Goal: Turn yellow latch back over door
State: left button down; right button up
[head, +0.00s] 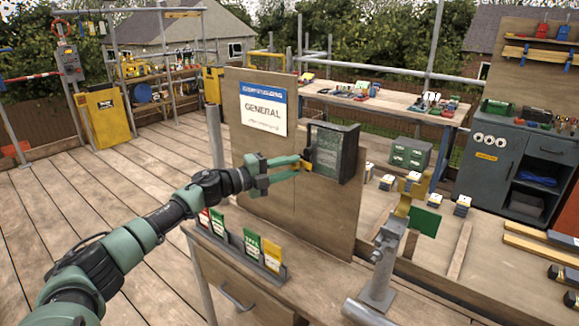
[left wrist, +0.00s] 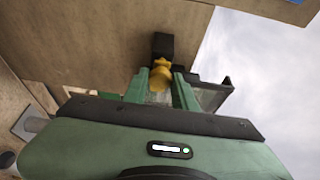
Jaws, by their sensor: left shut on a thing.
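The yellow latch (left wrist: 160,75) shows in the left wrist view between the fingertips of my left gripper (left wrist: 160,84), which is shut on it. A black block sits just beyond the latch, against the wooden board. In the head view my left gripper (head: 300,167) reaches the left edge of the dark box (head: 336,152) on the board; a bit of yellow shows at its fingertips. The box's door is seen at an angle, and whether the latch lies over it cannot be told. My right gripper is not in view.
The wooden board (head: 255,195) with a blue and white GENERAL sign (head: 263,109) stands upright on a bench. A card rack (head: 250,258) is below my left arm.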

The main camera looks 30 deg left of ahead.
pick_arm(q)
jog(key=shift+f, duration=0.1)
jog(key=c, duration=1.2)
grip_release()
jog(key=shift+o, duration=0.2)
jog(key=shift+s+a, duration=0.25)
jog(key=shift+s, duration=0.1)
jog(key=b+v, duration=0.3)
jog(key=v, duration=0.3)
jog(key=shift+s, duration=0.45)
jog(key=shift+a, duration=0.15)
